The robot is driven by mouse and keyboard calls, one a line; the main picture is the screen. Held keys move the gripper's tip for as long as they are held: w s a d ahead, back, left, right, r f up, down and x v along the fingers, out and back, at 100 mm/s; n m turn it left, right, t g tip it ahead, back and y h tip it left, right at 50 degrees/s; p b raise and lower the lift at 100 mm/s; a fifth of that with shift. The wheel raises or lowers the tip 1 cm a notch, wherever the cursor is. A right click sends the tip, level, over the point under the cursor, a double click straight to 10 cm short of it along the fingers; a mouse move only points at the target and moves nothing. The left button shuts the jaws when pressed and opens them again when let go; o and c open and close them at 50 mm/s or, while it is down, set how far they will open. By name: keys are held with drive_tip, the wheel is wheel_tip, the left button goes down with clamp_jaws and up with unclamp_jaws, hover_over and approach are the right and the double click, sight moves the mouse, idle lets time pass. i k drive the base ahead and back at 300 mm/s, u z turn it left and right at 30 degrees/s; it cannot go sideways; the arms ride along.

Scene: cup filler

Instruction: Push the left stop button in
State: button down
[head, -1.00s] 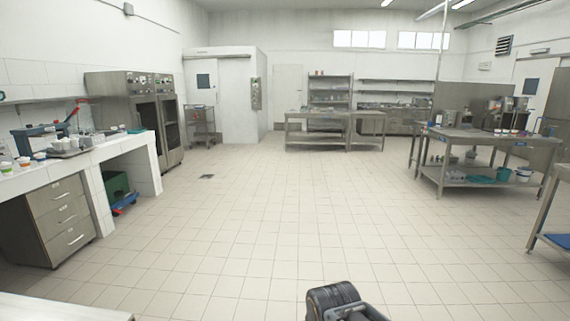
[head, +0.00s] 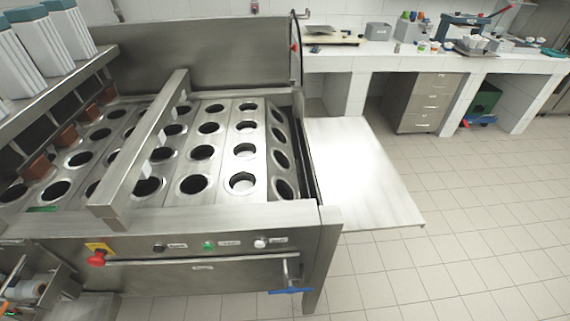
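A red mushroom-shaped stop button (head: 96,259) sits on a yellow plate (head: 99,247) at the left of the front panel of the steel cup filler (head: 215,222). It stands out from the panel, and nothing covers it in the head view. How far it is pressed cannot be told from here. No other red stop button shows on this panel. My gripper is not in view now.
Right of the stop button are a black button (head: 159,247), a green button (head: 208,246) and a white button (head: 260,243). A blue-handled lever (head: 290,291) sticks out low at the front. A steel side shelf (head: 365,175) juts right. Tiled floor (head: 440,270) is clear at right.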

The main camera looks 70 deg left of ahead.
sight(98, 260)
drive_tip(key=u, duration=1.25)
drive_tip(key=k, duration=0.15)
drive_tip(key=u, duration=2.7)
drive_tip(key=k, duration=0.6)
drive_tip(key=u, duration=0.7)
drive_tip(key=i, duration=1.2)
drive_tip(key=z, duration=0.25)
